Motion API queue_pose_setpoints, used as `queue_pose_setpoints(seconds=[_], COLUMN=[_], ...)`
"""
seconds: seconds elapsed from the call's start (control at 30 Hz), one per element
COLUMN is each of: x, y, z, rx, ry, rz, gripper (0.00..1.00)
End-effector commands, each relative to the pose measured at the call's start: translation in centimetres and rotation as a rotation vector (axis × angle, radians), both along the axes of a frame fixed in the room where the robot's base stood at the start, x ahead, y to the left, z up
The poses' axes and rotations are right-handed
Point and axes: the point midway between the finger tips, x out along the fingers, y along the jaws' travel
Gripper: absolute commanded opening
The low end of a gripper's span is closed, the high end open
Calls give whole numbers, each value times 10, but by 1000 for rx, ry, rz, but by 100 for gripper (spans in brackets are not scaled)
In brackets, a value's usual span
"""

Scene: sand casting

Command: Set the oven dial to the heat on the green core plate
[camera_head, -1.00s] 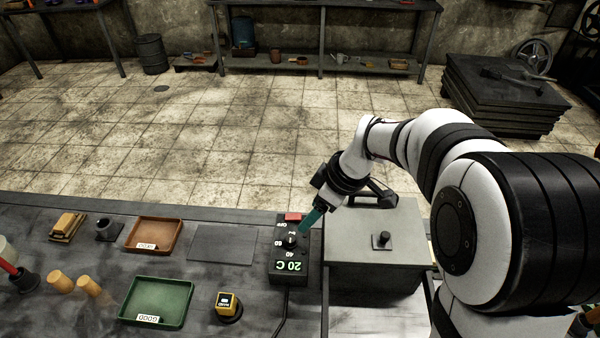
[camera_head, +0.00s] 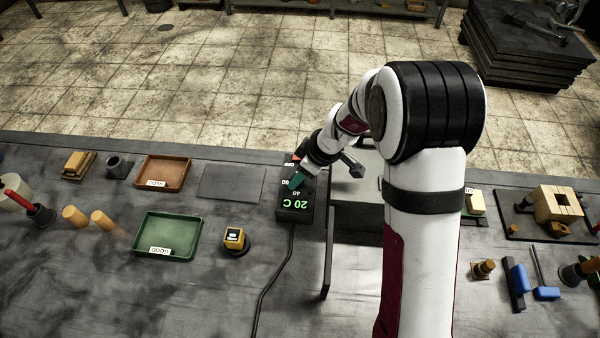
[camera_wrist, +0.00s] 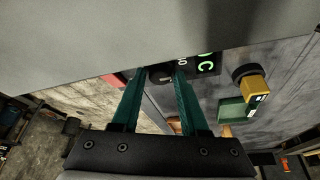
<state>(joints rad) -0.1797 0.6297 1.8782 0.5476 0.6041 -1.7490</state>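The oven control box (camera_head: 293,212) is black, with a green 20 C readout and OFF, 60 and 40 marks, upside down in the head view. My gripper (camera_head: 295,181) has its teal fingertips down at the box's dial, hiding most of it. In the wrist view, the parted fingers (camera_wrist: 162,74) stand on either side of the dark dial (camera_wrist: 160,77); I cannot tell whether they touch it. The grey oven (camera_head: 360,185) stands right of the box, partly behind my arm. I cannot make out a green core plate or its heat marking.
A green GOOD tray (camera_head: 168,236), a brown tray (camera_head: 163,172) and a yellow block with a small display (camera_head: 236,240) lie left of the box. A dark plate (camera_head: 231,184) lies beside it. A cable (camera_head: 271,285) runs to the front. Wooden core parts (camera_head: 557,208) lie right.

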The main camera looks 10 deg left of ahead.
Motion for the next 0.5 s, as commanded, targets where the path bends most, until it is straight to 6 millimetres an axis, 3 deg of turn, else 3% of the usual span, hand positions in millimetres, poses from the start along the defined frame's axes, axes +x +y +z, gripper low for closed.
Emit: queue_pose_setpoints(seconds=[0.03, 0.2, 0.23, 0.5], x=[0, 0, 0, 0], y=[0, 0, 0, 0], z=[0, 0, 0, 1], rx=[0, 0, 0, 0], ry=[0, 0, 0, -1], rz=[0, 0, 0, -13], gripper=[33, 2, 0, 0])
